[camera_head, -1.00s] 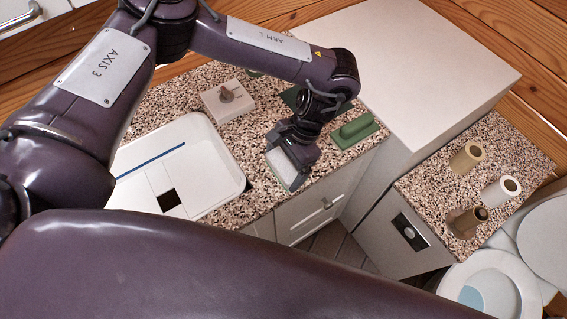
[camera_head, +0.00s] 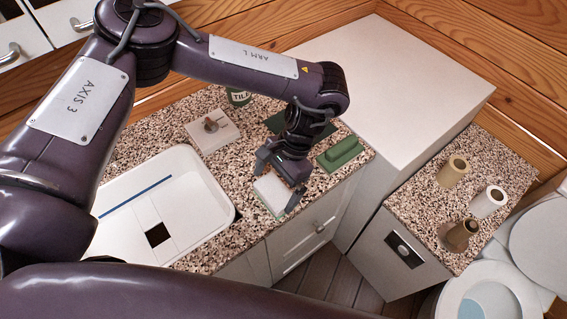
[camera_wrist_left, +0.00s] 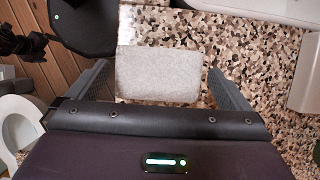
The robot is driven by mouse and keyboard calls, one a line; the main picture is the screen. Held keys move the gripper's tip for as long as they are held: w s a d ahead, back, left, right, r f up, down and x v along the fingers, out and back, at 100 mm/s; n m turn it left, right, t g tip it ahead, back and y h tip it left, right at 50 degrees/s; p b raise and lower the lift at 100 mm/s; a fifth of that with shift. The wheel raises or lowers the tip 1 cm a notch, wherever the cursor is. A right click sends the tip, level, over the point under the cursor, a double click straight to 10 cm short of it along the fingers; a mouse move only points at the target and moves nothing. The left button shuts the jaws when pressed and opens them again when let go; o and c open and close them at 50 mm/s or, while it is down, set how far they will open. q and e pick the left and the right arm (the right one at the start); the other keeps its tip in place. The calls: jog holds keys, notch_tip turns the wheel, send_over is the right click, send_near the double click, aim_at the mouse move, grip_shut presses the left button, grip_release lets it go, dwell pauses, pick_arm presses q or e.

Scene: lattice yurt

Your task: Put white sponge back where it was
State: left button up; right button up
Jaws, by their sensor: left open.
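The white sponge (camera_head: 270,190) is a pale rectangular block on the speckled counter (camera_head: 233,170), near its front edge and right of the sink. In the left wrist view the white sponge (camera_wrist_left: 158,75) lies between the two fingers, with a gap visible on each side. My left gripper (camera_head: 277,184) is open, pointing down over the sponge with a finger at either side. I cannot tell how far the fingertips are above the counter. My right gripper is not in view.
A white sink (camera_head: 192,208) lies left. A green block (camera_head: 339,153) and dark green mat (camera_head: 283,122) are close to my gripper. A pale block with a brown knob (camera_head: 213,131) and a labelled jar (camera_head: 240,97) stand behind. Several tubes, one tan (camera_head: 453,171), stand far right.

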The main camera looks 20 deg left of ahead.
pick_arm(q)
jog(key=v, duration=0.9)
jog(key=shift+b, duration=0.4)
